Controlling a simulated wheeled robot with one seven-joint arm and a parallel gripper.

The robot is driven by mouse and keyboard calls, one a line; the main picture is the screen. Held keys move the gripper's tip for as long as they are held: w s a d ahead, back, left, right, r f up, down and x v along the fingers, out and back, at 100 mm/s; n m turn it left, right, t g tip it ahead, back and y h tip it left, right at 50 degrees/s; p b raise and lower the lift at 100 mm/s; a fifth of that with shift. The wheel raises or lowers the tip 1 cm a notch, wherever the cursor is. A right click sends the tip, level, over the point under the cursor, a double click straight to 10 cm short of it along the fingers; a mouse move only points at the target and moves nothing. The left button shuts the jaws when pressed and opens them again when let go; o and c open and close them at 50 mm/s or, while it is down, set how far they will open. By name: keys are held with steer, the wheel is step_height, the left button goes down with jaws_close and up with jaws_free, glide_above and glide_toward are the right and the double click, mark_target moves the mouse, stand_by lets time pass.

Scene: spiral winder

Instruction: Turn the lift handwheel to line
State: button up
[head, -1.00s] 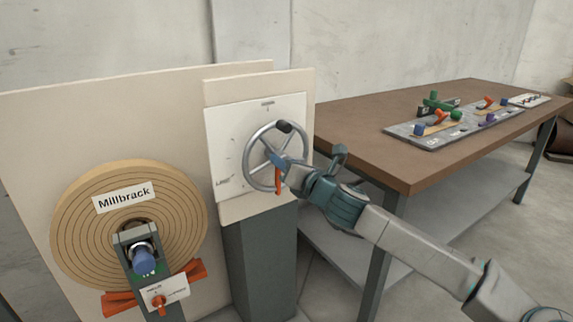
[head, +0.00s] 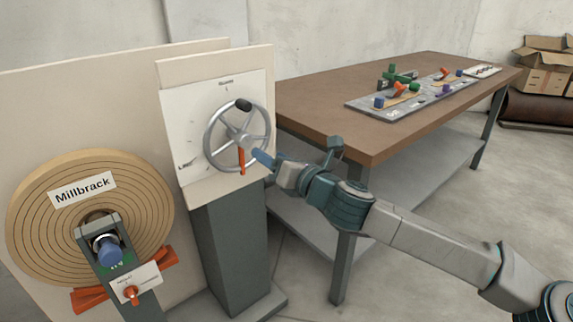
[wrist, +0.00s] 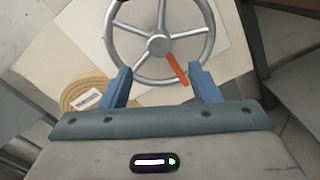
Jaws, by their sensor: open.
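The lift handwheel (head: 253,124) is a grey spoked wheel on a white marked plate (head: 190,123) on a beige panel. A black knob (head: 243,104) sits at its top, and an orange pointer (head: 242,161) points down from the hub. In the wrist view the handwheel (wrist: 196,46) is ahead, with the orange pointer (wrist: 177,70) slanting down right. A line label (head: 187,165) shows at the plate's lower left, too small to read surely. My gripper (head: 264,160) is just right of and in front of the wheel. Its blue fingers (wrist: 162,82) are open, with nothing gripped.
A large tan roll (head: 28,210) labelled Millbrack stands at the left, with a blue knob (head: 110,253) and an orange-handled switch (head: 131,292). A brown table (head: 310,110) with a control board (head: 365,111) stands behind my arm. Open floor lies at the right.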

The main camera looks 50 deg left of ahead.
steer(key=shift+w+d, duration=0.15)
steer(key=shift+d, duration=2.05)
